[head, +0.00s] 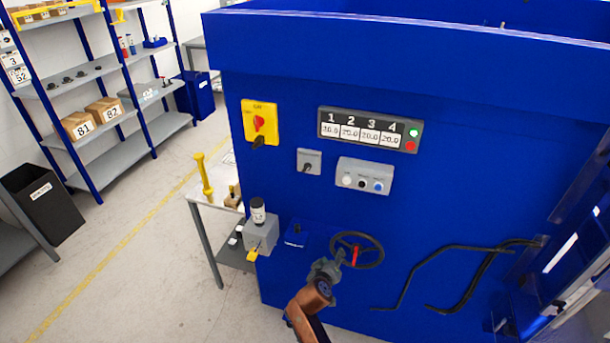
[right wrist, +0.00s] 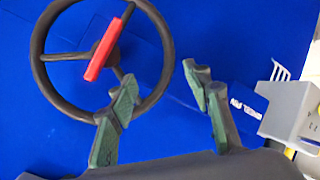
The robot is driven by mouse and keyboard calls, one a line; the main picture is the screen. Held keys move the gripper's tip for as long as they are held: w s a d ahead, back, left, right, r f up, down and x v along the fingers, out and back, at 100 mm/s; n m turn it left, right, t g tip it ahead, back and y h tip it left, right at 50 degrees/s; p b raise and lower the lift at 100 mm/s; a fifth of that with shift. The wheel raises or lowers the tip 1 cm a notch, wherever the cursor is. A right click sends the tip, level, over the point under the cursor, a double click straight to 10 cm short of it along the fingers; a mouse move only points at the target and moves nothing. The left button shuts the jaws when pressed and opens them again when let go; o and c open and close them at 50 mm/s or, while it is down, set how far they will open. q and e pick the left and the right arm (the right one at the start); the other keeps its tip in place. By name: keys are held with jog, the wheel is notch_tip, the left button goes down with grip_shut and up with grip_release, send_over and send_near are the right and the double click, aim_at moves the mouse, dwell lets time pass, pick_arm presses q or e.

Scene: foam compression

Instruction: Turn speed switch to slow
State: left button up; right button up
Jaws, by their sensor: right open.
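A small grey switch box (head: 309,161) with a dark lever is on the blue machine's front, below the number display. The lever points down and slightly left. I cannot read its label, so I cannot tell whether it is the speed switch. My right gripper (head: 334,263) is at the dark handwheel (head: 372,238), well below that box. In the right wrist view the gripper (right wrist: 163,90) is open, with nothing between its fingers. The handwheel (right wrist: 160,35) with its red handle (right wrist: 103,50) is just beyond the left finger; contact is unclear. My left gripper is out of view.
Bent black bars (head: 432,253) stick out at right.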

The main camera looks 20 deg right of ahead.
notch_tip(320, 180, up, 14)
jog(key=w+a+t+h, duration=0.2)
jog(key=w, duration=0.1)
jog(key=t+h+p, duration=0.1)
jog(key=t, duration=0.2)
send_near(306, 170)
jog(key=w, duration=0.1)
jog(key=p+x, duration=0.1)
jog(key=x, duration=0.6)
jog(key=shift+d, duration=0.25)
jog(key=shift+c, duration=0.3)
jog(key=c, duration=1.1)
